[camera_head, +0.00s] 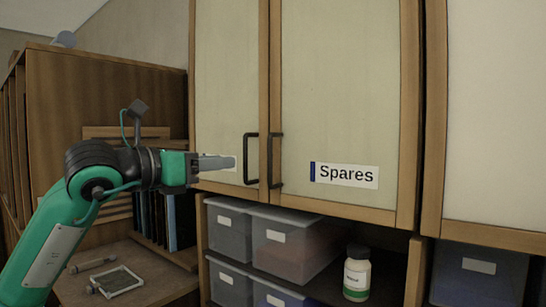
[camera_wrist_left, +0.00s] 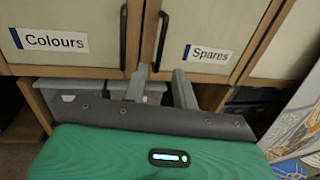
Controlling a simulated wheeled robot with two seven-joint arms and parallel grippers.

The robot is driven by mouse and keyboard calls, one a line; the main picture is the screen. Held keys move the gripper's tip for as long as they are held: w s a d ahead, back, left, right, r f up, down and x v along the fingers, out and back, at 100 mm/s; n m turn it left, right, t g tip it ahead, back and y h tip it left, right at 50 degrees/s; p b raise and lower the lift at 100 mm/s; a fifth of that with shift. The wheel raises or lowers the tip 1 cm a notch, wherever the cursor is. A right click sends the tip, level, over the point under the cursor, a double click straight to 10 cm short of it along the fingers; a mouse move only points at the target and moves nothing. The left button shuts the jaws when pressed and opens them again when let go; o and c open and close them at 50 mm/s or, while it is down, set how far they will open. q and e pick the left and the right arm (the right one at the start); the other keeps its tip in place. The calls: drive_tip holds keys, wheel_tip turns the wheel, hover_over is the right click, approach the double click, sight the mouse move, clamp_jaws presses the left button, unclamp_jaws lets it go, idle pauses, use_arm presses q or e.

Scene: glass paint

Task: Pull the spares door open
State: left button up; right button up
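The spares door (camera_head: 335,90) is a pale panel in a wooden frame, with a white "Spares" label (camera_head: 345,175). It looks shut. Its dark bar handle (camera_head: 274,160) is at the door's lower left, and the handle also shows in the left wrist view (camera_wrist_left: 161,38). My left gripper (camera_head: 234,162) points right, its tips just left of the neighbouring door's handle in the head view. In the left wrist view its two grey fingers (camera_wrist_left: 160,68) are apart, with the spares handle's lower end appearing between the tips. Contact cannot be told. My right gripper is not in view.
The neighbouring "Colours" door (camera_head: 228,80) has its own handle (camera_head: 250,158) close to the spares handle. Lidded bins (camera_head: 290,245) and a white bottle (camera_head: 357,275) stand on shelves below. A wooden rack (camera_head: 105,95) stands left, behind my arm.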

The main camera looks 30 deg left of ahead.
use_arm(q)
drive_tip(key=p, duration=0.8)
hover_over(270, 181)
drive_tip(key=shift+w+a, duration=0.15)
drive_tip(key=shift+w, duration=0.15)
clamp_jaws()
